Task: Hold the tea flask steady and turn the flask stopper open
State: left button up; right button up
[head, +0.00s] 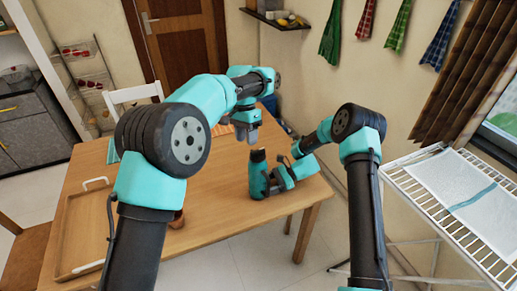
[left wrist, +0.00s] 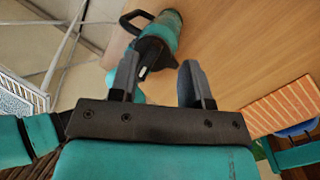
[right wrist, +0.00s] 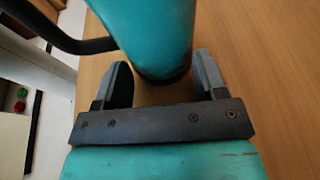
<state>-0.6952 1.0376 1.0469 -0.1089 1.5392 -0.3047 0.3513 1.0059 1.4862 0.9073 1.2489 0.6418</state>
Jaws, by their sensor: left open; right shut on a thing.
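The tea flask (head: 258,180) is teal and stands upright near the table's right edge, with its dark stopper (head: 257,155) on top. My right gripper (head: 273,180) is shut on the flask from the right; in the right wrist view its fingers flank the lower part of the teal body (right wrist: 145,35), beside a black handle (right wrist: 55,32). My left gripper (head: 249,138) is open and empty, above and behind the flask, apart from it. In the left wrist view the flask (left wrist: 170,22) shows beyond the fingers, its dark top end (left wrist: 152,54) toward me, partly hidden by the left finger.
A wooden tray (head: 80,225) with white handles lies on the table's left. A small brown pot (head: 178,220) is partly hidden behind my left arm. An orange striped mat (left wrist: 285,105) lies at the far side. A wire drying rack (head: 425,205) stands right of the table.

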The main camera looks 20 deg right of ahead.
aim_at(258, 150)
pick_arm(q)
jog(key=d+r+m+t+y, duration=0.2)
jog(key=d+r+m+y, duration=0.1)
jog(key=d, duration=0.5)
notch_tip(258, 150, up, 3)
jog(key=shift+d+f+t+y, duration=0.2)
jog(key=shift+t+y, duration=0.1)
jog(key=shift+y, duration=0.2)
jog(key=shift+a+f, duration=0.1)
jog(key=shift+x, duration=5.9)
jog(key=shift+s, duration=0.1)
jog(key=shift+c, duration=0.2)
grip_shut()
